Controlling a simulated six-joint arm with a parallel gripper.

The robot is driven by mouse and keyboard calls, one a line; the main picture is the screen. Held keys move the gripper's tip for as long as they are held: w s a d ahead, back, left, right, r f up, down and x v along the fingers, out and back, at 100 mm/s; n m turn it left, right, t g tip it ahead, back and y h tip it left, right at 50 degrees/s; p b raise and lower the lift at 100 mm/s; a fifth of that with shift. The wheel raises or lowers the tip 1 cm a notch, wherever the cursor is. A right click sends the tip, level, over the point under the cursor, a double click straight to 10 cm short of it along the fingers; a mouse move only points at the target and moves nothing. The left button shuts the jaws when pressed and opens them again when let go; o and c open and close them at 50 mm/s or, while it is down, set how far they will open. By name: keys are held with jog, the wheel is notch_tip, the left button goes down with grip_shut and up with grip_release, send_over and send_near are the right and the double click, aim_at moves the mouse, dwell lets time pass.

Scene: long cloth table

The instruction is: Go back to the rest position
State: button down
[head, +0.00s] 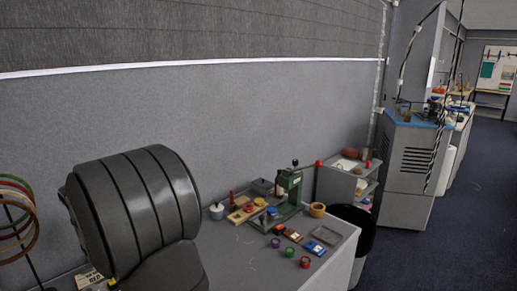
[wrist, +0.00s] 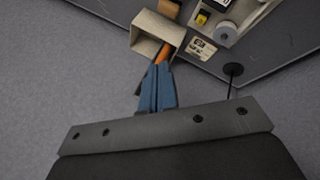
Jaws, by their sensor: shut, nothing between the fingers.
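My gripper (wrist: 158,72) shows in the wrist view as two blue fingers, closed together with nothing between them. The fingertips overlap the view of an open beige holder (wrist: 145,47) at the table's edge, with an orange thing (wrist: 163,51) at its mouth. I cannot tell how far the fingertips are from the holder. In the head view the fingers do not show.
In the head view, the table (head: 233,260) holds a green press (head: 290,185), small coloured rings, trays and a wooden cup (head: 317,210). Several coloured hoops (head: 20,225) hang at far left. A black bin (head: 358,222) stands beyond the table's right end.

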jog(key=s+d+r+m+g+y, duration=0.2)
jog(key=s+r+m+g, duration=0.1)
jog(key=s+r+m, duration=0.35)
jog(key=w+x, duration=0.1)
jog(key=x, duration=1)
jog(key=v, duration=1.1)
jog(key=shift+a+r+h, duration=0.15)
jog(key=shift+h, duration=0.15)
jog(key=shift+m, duration=0.25)
jog(key=c, duration=2)
grip_release()
jog(key=o, duration=2)
notch_tip(320, 180, down, 12)
jog(key=s+a+g+h, duration=0.1)
jog(key=s+a+h, duration=0.1)
jog(key=s+h, duration=0.1)
jog(key=shift+r+g+h, duration=0.15)
jog(key=shift+g+h, duration=0.25)
jog(key=shift+h, duration=0.2)
notch_tip(320, 180, down, 10)
jog(key=w+d, duration=0.1)
